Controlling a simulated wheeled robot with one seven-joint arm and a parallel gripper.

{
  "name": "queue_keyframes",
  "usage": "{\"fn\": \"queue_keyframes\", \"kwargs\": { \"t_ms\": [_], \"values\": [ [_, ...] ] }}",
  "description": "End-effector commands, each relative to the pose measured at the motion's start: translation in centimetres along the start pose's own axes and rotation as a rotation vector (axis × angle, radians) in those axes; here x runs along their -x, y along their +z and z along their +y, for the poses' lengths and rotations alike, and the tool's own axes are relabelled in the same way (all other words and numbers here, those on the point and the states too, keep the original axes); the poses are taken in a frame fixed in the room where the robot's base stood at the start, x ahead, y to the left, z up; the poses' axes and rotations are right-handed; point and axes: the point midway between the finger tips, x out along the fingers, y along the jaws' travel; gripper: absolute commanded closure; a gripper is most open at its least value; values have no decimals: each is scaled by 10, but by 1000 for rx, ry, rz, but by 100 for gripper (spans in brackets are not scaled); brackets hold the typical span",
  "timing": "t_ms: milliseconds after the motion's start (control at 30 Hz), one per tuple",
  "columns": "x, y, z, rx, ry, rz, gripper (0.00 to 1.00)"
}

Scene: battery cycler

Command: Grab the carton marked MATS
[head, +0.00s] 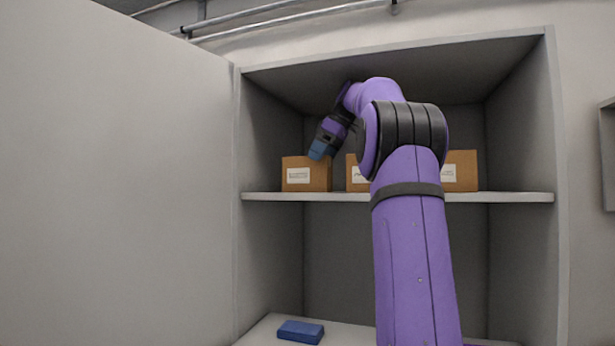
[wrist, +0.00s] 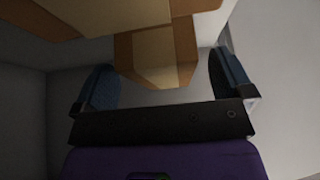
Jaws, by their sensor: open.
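Three brown cartons with white labels stand on the cabinet's shelf: a left one (head: 317,175), a middle one (head: 352,180) partly behind my arm, and a right one (head: 461,172) also partly covered. The lettering is too small to read, so I cannot tell which is marked MATS. My gripper (head: 321,151) is at the left carton's top right, tilted down. In the wrist view my gripper (wrist: 163,68) is open, with a brown carton (wrist: 155,50) showing between and beyond its blue fingers. I cannot tell whether they touch it.
The shelf board (head: 280,197) runs across the open grey cabinet, with its side walls and top close around my arm. A blue box (head: 301,331) lies on the cabinet floor at lower left. A large grey panel (head: 120,180) fills the left.

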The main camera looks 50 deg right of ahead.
Motion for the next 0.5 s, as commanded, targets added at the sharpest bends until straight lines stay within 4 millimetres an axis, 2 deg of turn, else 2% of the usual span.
{"fn": "queue_keyframes", "kwargs": {
  "t_ms": [233,333,500],
  "values": [
    [-19,-33,0,4,-3,0,1],
    [-28,-33,-1,0,-2,0,1],
    [-31,-33,-1,1,-1,0,1]
  ]
}}
